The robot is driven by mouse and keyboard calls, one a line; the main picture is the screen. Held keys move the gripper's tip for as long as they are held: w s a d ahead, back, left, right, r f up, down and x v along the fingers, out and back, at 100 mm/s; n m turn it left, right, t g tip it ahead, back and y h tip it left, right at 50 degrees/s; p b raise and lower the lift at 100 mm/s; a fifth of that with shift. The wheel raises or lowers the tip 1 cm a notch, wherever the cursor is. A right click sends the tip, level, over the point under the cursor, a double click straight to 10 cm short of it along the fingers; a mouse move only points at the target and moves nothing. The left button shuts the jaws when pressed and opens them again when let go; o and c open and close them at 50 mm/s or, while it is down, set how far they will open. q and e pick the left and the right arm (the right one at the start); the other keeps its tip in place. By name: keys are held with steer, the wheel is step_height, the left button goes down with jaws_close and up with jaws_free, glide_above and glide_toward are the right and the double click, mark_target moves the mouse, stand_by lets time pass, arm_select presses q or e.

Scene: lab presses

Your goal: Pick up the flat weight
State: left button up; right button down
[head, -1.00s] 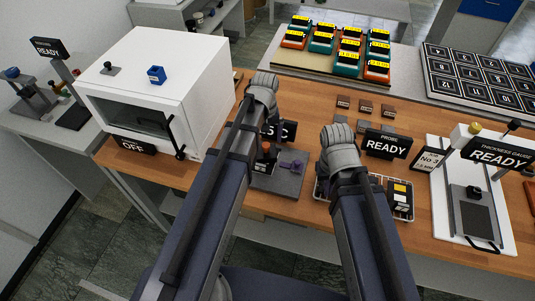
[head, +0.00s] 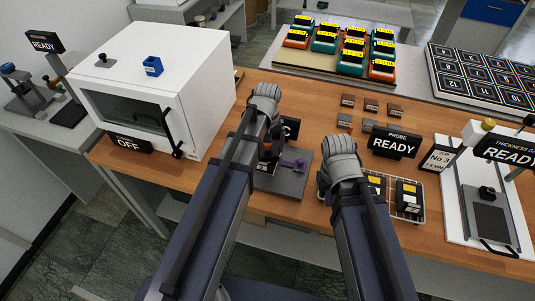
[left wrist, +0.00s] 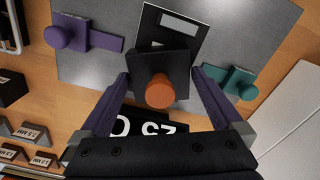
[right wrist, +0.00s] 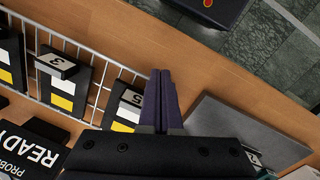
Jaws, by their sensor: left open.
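No object is labelled as the flat weight. In the left wrist view, a black square block with an orange knob (left wrist: 160,92) stands at the edge of a grey metal plate (left wrist: 225,35). My left gripper (left wrist: 160,74) is open, with one purple finger on each side of this block and nothing clamped. A purple-knobbed piece (left wrist: 85,36) and a teal-knobbed piece (left wrist: 232,83) lie on the plate to either side. The grey plate also shows in the head view (head: 290,184). My right gripper (right wrist: 160,75) is shut and empty over the table beside the wire basket.
A wire basket (right wrist: 95,57) holds black packs. A PROBE READY sign (head: 395,142) and small brown and grey blocks (head: 371,105) stand behind. A white oven (head: 150,85) is left. The thickness gauge (head: 490,225) is right. The table's front edge is close.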

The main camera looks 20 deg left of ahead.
arm_select(q)
jaws_close()
stand_by(0.8)
